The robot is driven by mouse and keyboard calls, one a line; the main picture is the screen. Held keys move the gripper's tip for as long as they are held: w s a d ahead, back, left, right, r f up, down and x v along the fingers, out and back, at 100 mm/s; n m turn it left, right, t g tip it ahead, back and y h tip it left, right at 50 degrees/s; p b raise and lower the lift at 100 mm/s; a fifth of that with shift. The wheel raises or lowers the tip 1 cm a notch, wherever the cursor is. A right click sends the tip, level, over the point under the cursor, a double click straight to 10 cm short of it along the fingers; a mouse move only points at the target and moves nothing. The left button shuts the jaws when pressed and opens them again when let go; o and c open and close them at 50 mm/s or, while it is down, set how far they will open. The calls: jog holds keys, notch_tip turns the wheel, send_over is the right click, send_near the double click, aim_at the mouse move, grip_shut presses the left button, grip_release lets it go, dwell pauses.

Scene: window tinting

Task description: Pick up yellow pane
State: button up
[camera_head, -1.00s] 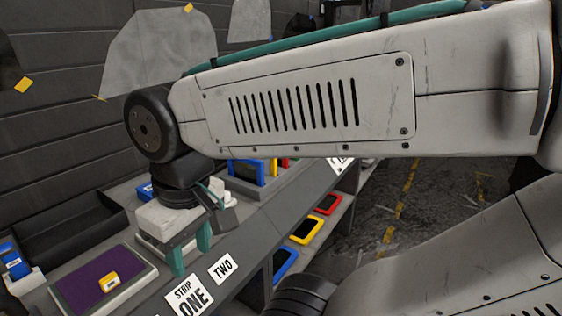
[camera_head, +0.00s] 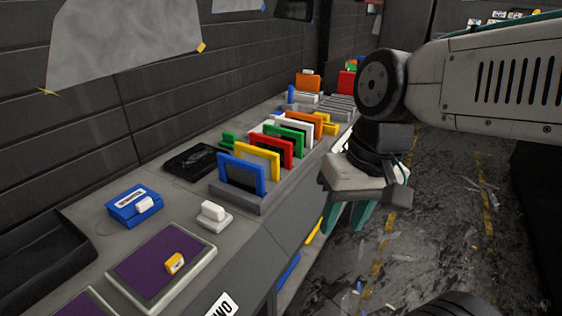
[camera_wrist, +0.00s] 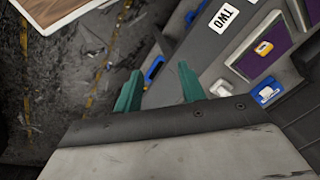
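A yellow-framed pane (camera_head: 257,149) stands upright in a grey rack (camera_head: 262,203) on the bench in the head view, between a blue-framed pane (camera_head: 241,172) and a red-framed one (camera_head: 272,143). Another yellow frame (camera_head: 314,232) shows partly on the shelf below the bench. My gripper (camera_head: 347,217) is over the floor side of the bench's right edge, right of the rack and apart from both yellow frames. Its teal fingers are spread and empty. In the wrist view my gripper (camera_wrist: 159,88) is also open, with a blue frame (camera_wrist: 154,68) beyond the fingers.
More panes stand behind in the row, including green (camera_head: 286,132), white and orange ones. A purple pad (camera_head: 150,262) with a small yellow block (camera_head: 174,263), a white block (camera_head: 213,213) and a blue case (camera_head: 138,206) are on the bench. The floor aisle (camera_head: 440,240) is mostly clear.

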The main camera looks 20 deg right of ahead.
jog(key=w+a+m+y, duration=0.4)
jog(key=w+a+m, duration=0.1)
jog(key=w, duration=0.1)
jog(key=m+t+y, duration=0.2)
jog(key=m+t, duration=0.8)
jog(key=m, duration=1.2)
send_near(260, 149)
jog(key=a+f, duration=0.1)
jog(key=x, duration=0.7)
jog(key=shift+w+d+r, duration=0.15)
jog(key=shift+w+d, duration=0.05)
jog(key=shift+w, duration=0.25)
jog(key=shift+w+a, duration=0.3)
jog(key=shift+w, duration=0.1)
grip_shut()
